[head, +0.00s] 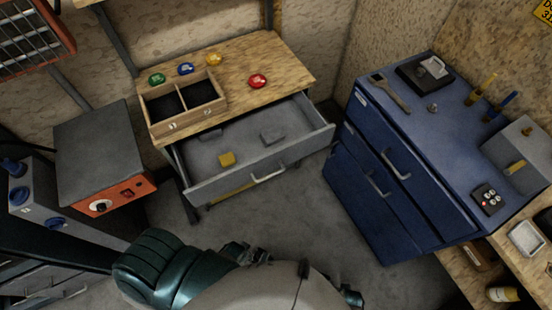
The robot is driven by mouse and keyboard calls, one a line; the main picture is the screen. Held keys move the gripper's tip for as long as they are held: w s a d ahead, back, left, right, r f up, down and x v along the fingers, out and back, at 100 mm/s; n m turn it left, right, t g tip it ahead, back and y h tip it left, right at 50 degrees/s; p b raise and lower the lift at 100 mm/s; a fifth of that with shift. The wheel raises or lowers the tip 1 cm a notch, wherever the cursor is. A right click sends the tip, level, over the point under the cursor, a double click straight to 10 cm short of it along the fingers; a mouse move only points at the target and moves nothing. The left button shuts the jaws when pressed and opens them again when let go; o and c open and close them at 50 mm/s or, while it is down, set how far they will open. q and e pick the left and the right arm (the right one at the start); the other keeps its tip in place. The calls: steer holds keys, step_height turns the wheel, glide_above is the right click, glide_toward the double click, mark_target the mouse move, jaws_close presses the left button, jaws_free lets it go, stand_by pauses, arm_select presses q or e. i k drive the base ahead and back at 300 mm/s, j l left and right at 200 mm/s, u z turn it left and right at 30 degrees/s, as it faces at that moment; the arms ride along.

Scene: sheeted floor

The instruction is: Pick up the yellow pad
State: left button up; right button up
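The yellow pad (227,159) is a small yellow block lying in the open grey drawer (208,182) under the wooden-topped table. It sits in the left half of the drawer, near the front wall. A grey block (272,133) lies in the same drawer, behind and to the right of the pad. No gripper can be made out in the head view. Dark green and pale parts of my own body fill the bottom middle, in front of the drawer and apart from it. Nothing is seen touching the pad.
The wooden tabletop (262,56) above the drawer holds a two-compartment box (222,97) and several coloured knobs. A blue cabinet (351,201) stands to the right, an orange-fronted grey box (88,150) to the left. Bare floor (310,215) lies before the drawer.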

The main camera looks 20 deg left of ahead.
mark_target(229, 160)
steer(key=u, duration=1.35)
